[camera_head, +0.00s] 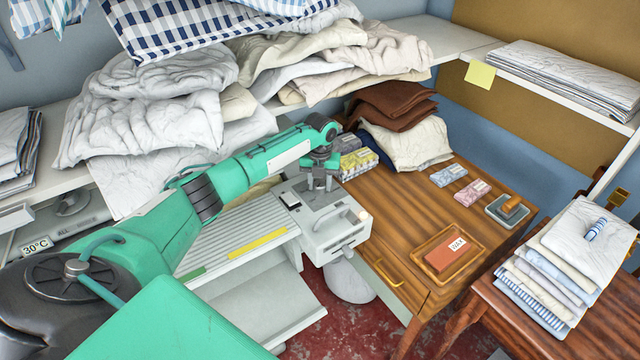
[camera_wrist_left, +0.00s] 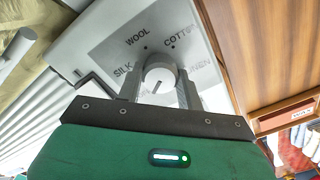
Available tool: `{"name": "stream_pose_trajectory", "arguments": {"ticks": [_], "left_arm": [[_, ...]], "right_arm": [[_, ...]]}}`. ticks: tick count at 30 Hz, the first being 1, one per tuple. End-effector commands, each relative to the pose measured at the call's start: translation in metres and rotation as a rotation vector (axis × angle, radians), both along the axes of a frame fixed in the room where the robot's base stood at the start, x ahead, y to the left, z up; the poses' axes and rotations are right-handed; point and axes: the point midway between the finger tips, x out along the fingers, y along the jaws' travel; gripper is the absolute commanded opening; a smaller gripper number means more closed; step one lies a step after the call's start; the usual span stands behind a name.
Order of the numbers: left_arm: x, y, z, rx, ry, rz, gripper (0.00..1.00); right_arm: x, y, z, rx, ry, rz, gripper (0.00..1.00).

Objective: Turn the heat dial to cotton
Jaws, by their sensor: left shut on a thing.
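The heat dial (camera_wrist_left: 160,72) is a pale round knob on the ironer's grey control panel (camera_wrist_left: 98,40). The labels SILK, WOOL, COTTON and LINEN stand around it; COTTON is at upper right in the left wrist view, partly cut by glare. My left gripper (camera_wrist_left: 158,88) is shut on the dial, one finger on each side. A small dark mark shows on the dial, but I cannot tell which label it points to. In the head view my left gripper (camera_head: 320,182) reaches down onto the top of the ironer's end housing (camera_head: 335,235) and hides the dial. My right gripper is not in view.
A wooden table (camera_head: 410,200) right of the ironer holds small boxes, a brick-like block in a tray (camera_head: 447,256) and a stamp (camera_head: 511,205). Crumpled linen (camera_head: 160,110) fills the shelf behind my arm. Folded cloths (camera_head: 545,275) lie on a stand at the right.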

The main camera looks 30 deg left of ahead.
Motion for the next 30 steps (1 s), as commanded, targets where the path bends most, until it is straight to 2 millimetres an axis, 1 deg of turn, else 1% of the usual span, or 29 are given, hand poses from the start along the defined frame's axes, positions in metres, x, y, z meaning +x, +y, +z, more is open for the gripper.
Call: {"name": "stream_pose_trajectory", "arguments": {"ticks": [7, 19, 20, 21, 23, 30], "left_arm": [[0.0012, 0.0006, 0.002, 0.0, -0.004, -0.046, 0.14], [0.0011, 0.0006, 0.0021, 0.001, -0.004, -0.051, 0.14], [0.0011, 0.0006, 0.0021, 0.001, -0.004, -0.051, 0.41], [0.0011, 0.0006, 0.002, 0.001, -0.004, -0.051, 0.49], [0.0009, 0.0007, 0.0017, 0.0, -0.003, -0.051, 0.59], [0.0003, 0.0003, 0.0008, 0.0, -0.001, -0.051, 0.59]], "right_arm": [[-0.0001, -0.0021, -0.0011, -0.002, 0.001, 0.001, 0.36], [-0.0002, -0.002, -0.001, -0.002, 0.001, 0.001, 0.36], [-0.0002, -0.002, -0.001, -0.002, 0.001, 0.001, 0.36], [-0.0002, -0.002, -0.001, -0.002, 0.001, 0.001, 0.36], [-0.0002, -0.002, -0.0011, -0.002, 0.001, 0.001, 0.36], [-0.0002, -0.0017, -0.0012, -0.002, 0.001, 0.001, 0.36]]}}
